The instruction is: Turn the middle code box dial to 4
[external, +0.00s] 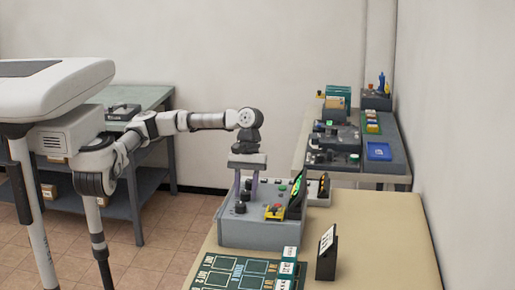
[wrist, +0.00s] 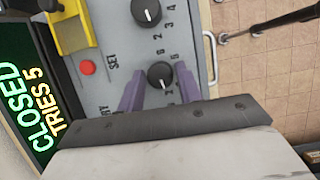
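The grey code box (external: 262,236) stands on the tan table, with black dials in a row on its top. My gripper (external: 246,194) points straight down over the dials, its two purple fingers spread. In the wrist view a black dial (wrist: 160,75) sits between the open fingers (wrist: 160,92), with a gap on each side. It appears to be the middle one. Its white mark shows, but the number it points at is unclear. Another dial (wrist: 147,12) is at the top, with 2, 3 and 4 printed near it. The gripper body hides the area below.
A red button (wrist: 88,67) marked SET and a yellow part (wrist: 72,25) lie left of the dials. A screen (wrist: 28,95) reads CLOSED, TRIES 5. A black stand (external: 327,254) and a dark green board (external: 238,272) are on the table (external: 390,230).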

